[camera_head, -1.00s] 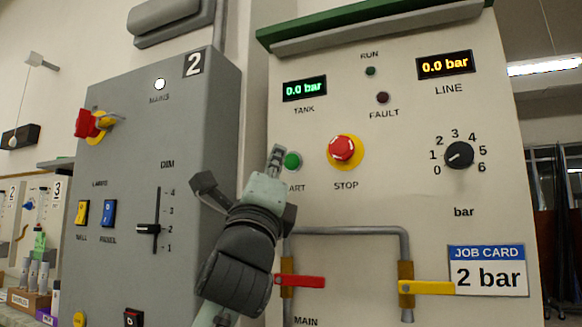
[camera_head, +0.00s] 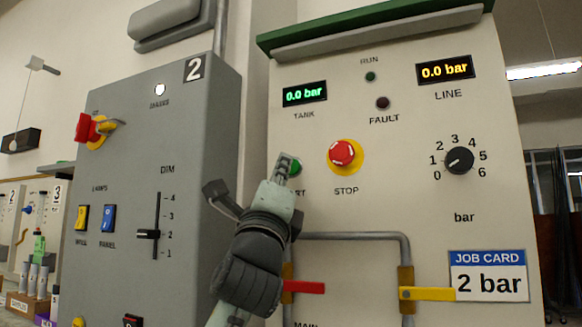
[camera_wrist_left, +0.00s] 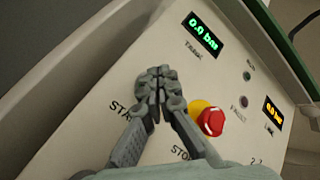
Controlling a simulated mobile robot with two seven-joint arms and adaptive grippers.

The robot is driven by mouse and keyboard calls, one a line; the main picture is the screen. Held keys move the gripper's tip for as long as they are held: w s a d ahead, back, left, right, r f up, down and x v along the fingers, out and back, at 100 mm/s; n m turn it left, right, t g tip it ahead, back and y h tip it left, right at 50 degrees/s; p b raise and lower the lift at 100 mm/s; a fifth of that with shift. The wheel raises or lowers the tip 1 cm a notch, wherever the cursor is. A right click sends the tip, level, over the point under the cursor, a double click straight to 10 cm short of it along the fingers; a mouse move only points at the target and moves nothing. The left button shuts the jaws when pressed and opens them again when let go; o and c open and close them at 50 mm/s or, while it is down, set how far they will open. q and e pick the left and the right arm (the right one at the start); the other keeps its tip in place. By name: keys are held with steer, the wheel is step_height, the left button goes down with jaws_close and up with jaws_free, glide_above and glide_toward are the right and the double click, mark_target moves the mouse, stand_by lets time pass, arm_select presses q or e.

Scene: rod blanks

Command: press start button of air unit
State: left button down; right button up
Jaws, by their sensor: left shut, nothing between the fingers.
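The air unit is the cream panel (camera_head: 330,215) on the right in the head view. Its green start button (camera_head: 295,166) is partly hidden behind the fingers of my left gripper (camera_head: 283,165). The gripper is shut and empty, with its tips in front of the button; I cannot tell whether they touch it. In the left wrist view the shut fingertips (camera_wrist_left: 159,80) cover the button by the START label. The red stop button (camera_head: 342,152) on its yellow plate is just right of it. The tank display (camera_head: 304,93) and line display (camera_head: 445,70) both read 0.0 bar.
A grey cabinet (camera_head: 140,190) marked 2 stands left of the panel, with a red-and-yellow switch (camera_head: 92,128). A red valve handle (camera_head: 304,287), a yellow valve handle (camera_head: 428,294) and a pipe (camera_head: 350,236) lie below the buttons. A pressure knob (camera_head: 459,160) is further right.

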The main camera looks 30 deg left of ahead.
arm_select(q)
steer(key=shift+w, duration=0.15)
stand_by(0.7)
steer(key=shift+w, duration=0.3)
steer(key=shift+w, duration=0.35)
stand_by(0.8)
steer(key=shift+s+p, duration=0.45)
steer(key=shift+s, duration=0.35)
steer(key=shift+s+d+p, duration=0.1)
steer(key=shift+s+p, duration=0.55)
steer(key=shift+s, duration=1.8)
